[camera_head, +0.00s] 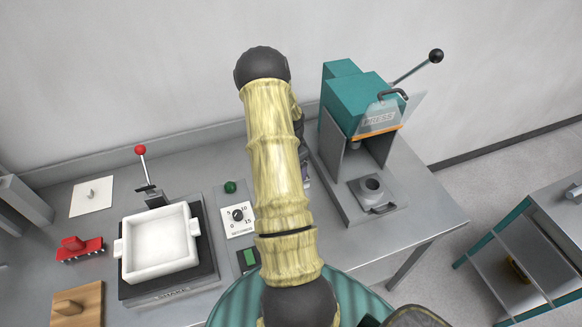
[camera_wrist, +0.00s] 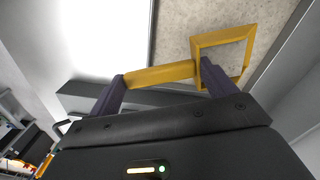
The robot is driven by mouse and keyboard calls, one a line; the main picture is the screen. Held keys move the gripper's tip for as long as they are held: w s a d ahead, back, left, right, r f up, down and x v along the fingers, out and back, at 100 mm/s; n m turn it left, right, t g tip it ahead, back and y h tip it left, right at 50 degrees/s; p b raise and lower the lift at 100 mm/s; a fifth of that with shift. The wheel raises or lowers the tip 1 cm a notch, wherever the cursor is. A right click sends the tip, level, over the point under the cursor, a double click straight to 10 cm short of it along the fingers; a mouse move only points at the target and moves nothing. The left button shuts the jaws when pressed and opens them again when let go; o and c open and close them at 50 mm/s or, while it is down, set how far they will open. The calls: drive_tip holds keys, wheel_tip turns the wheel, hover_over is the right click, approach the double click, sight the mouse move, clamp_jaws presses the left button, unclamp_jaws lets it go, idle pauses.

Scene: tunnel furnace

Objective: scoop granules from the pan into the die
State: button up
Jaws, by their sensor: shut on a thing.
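My gripper (camera_wrist: 161,75) shows in the wrist view, its two dark fingers shut on a yellow scoop (camera_wrist: 172,73). The scoop has a straight handle and a square, frame-like end at the right; I cannot tell whether it holds granules.
The teal press (camera_head: 356,103) has a clear guard and a long black-knobbed lever (camera_head: 436,56). A shelf unit (camera_head: 530,255) stands apart at right.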

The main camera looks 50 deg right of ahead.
drive_tip(key=shift+s+a+r+t+b, duration=0.1)
drive_tip(key=shift+s+r+t+b, duration=0.5)
drive_tip(key=shift+r, duration=0.35)
